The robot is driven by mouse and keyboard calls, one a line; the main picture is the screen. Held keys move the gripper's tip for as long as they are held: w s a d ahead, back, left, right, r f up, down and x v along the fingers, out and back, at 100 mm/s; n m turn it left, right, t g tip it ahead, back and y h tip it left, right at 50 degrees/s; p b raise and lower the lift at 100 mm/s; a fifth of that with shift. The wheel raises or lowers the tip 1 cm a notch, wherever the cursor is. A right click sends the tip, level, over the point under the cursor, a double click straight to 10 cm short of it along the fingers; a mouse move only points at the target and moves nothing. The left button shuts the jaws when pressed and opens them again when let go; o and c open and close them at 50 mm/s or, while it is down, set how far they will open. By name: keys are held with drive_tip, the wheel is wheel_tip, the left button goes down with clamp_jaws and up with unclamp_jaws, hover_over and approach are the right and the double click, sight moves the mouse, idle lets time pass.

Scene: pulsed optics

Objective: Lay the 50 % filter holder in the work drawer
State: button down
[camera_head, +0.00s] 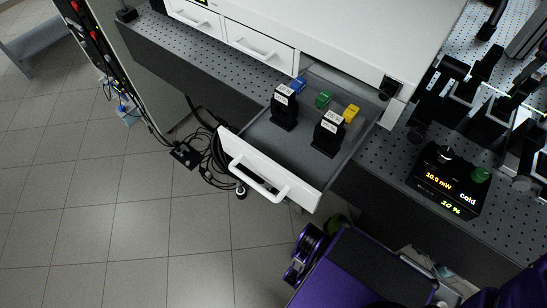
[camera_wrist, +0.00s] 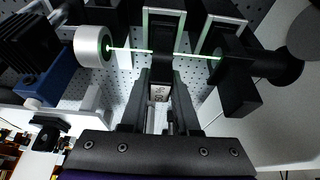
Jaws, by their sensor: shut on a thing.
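My gripper (camera_wrist: 162,88) is shut on a black filter holder (camera_wrist: 166,66) with a white label in the wrist view. The label is turned and partly hidden; it seems to show a percent sign, but I cannot read its number surely. The holder stands upright among the optics, and a thin green beam meets it from both sides. I cannot tell whether its foot still rests in a mount. The work drawer (camera_head: 267,172) is pulled open in the head view. My gripper and the held holder cannot be made out there.
Two black labelled holders (camera_head: 284,108) (camera_head: 327,135) stand in the drawer, with blue (camera_head: 298,87), green (camera_head: 322,100) and yellow (camera_head: 351,114) pieces behind them. The drawer's front floor is bare. A display box (camera_head: 449,182) reads 10.0 mW. Optics crowd the bench around my gripper.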

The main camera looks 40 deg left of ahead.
drive_tip(key=shift+r, duration=2.4)
drive_tip(key=shift+s, duration=0.1)
